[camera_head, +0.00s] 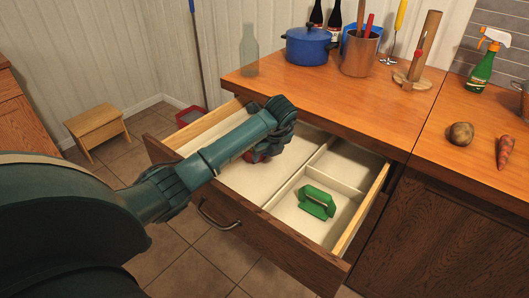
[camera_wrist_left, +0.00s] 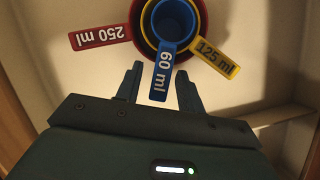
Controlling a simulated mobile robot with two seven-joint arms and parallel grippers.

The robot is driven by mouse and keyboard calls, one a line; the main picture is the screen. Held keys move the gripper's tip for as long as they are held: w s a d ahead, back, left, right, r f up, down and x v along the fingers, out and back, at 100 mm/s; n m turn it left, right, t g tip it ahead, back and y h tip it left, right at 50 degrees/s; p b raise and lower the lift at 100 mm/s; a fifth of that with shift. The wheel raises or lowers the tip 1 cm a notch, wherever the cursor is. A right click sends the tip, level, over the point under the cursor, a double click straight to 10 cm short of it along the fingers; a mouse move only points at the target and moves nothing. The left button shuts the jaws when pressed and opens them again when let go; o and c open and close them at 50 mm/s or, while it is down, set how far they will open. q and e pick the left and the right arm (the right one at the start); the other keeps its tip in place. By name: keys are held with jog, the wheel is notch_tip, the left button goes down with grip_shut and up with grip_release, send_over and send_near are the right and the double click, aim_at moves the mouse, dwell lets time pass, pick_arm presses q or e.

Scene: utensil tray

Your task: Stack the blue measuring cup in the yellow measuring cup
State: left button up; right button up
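In the left wrist view, the blue 60 ml measuring cup (camera_wrist_left: 175,22) sits within the ring of the yellow 125 ml measuring cup (camera_wrist_left: 216,57). The yellow cup lies within the red 250 ml cup (camera_wrist_left: 101,36). Their handles fan out in different directions. My left gripper (camera_wrist_left: 159,72) is open, its fingers on either side of the blue handle with gaps visible. My right gripper is out of view.
The counter (camera_head: 335,103) above holds a blue pot (camera_head: 307,47), a utensil holder (camera_head: 359,55), a spray bottle (camera_head: 482,67), a potato (camera_head: 460,135) and a carrot (camera_head: 504,151).

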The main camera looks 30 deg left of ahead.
pick_arm(q)
jog(key=v, duration=1.2)
jog(key=shift+r+p, duration=0.15)
jog(key=shift+p, duration=0.2)
